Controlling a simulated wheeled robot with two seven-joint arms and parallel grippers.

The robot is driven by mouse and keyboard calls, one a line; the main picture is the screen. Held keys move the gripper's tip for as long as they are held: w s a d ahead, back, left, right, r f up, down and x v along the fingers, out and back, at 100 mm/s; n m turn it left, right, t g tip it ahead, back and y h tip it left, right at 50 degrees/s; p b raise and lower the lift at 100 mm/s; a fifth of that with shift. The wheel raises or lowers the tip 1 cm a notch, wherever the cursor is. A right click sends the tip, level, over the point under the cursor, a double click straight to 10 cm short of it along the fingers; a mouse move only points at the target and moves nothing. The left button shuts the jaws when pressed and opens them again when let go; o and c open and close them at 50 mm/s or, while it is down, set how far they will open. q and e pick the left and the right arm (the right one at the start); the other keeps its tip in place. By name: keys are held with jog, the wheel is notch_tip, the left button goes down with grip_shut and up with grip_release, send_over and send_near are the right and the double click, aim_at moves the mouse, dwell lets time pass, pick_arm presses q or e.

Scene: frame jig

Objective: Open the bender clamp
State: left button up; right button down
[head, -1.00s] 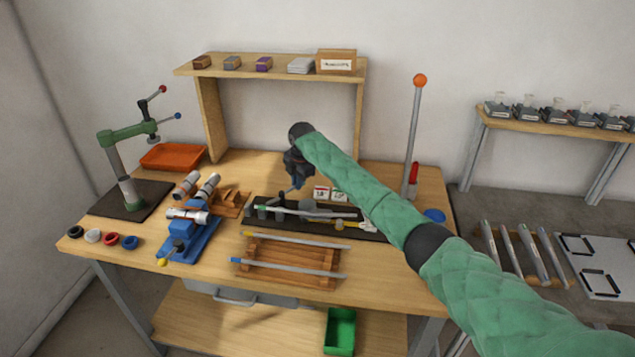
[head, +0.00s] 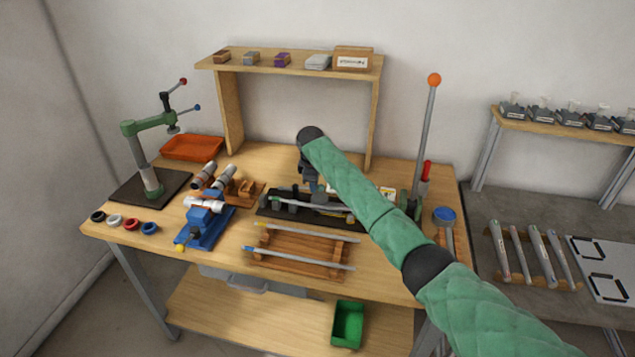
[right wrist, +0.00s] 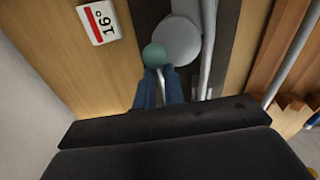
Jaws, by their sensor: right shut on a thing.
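The black bender fixture (head: 268,209) lies on the middle of the bench, with a grey tube (head: 335,208) along it. My right gripper (head: 313,187) is low over the fixture. In the right wrist view, the blue fingers of my right gripper (right wrist: 159,88) are shut on a thin metal clamp lever (right wrist: 160,82) with a green ball knob (right wrist: 154,55) at its end. A round grey disc (right wrist: 178,40) sits beside the knob, and the tube (right wrist: 208,45) runs to the right of it. The clamp's pivot is hidden. My left gripper is not in view.
A wooden rack (head: 300,252) with rods lies in front of the fixture. A blue vise-like device (head: 207,228) stands to the left. A tall lever with an orange knob (head: 434,80) rises at the right. A 16° card (right wrist: 97,22) lies beside the fixture.

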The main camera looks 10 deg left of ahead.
jog(key=shift+s+a+r+m, duration=0.1)
jog(key=shift+s+m, duration=0.1)
jog(key=shift+m, duration=0.3)
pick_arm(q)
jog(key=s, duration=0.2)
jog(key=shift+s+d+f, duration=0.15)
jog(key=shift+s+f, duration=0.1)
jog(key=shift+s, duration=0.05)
